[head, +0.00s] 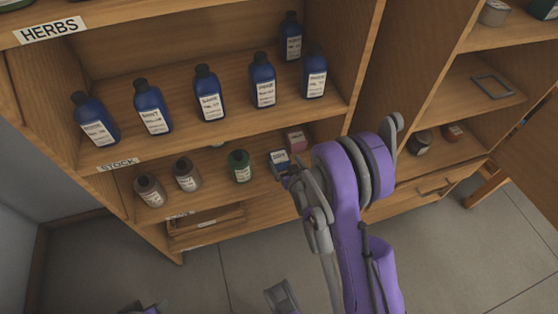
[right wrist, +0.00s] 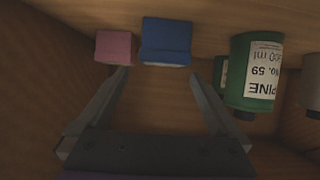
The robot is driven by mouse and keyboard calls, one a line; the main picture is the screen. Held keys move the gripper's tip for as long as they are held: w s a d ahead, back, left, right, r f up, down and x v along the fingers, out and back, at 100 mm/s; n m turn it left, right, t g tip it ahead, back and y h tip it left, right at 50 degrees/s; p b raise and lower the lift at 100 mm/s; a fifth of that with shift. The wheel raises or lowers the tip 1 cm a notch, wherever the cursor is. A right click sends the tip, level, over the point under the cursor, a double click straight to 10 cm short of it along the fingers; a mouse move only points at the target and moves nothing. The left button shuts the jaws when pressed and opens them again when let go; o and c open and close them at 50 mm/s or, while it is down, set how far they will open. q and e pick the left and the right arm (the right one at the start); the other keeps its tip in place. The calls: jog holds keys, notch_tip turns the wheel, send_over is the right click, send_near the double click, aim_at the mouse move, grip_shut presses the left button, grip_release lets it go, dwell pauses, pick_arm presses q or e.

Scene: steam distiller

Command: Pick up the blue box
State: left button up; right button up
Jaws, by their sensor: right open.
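The blue box (head: 278,156) with a white label stands on the shelf below the STOCK sign, just in front of my right gripper (head: 290,176). In the right wrist view, the blue box (right wrist: 166,40) lies ahead of the open fingers of the right gripper (right wrist: 158,76), roughly between the line of the two tips. Nothing is held between them. Whether the tips touch the box cannot be told. In the head view my right arm covers part of the shelf to the right of the box.
A pink box (right wrist: 114,46) stands close beside the blue box. A green bottle (right wrist: 255,72) is on its other side, with grey-brown bottles (head: 186,174) further left. Several blue bottles (head: 209,93) stand on the shelf above. A wooden crate (head: 207,222) sits below.

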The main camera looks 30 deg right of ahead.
aim_at(280, 157)
jog(key=shift+a+b+x, duration=0.1)
jog(key=shift+b+x, duration=0.1)
jog(key=shift+x, duration=1.35)
jog(key=shift+a+b+x, duration=0.15)
jog(key=shift+b+x, duration=0.05)
jog(key=shift+x, duration=1.3)
jog(key=shift+f, duration=0.1)
jog(key=c, duration=1.4)
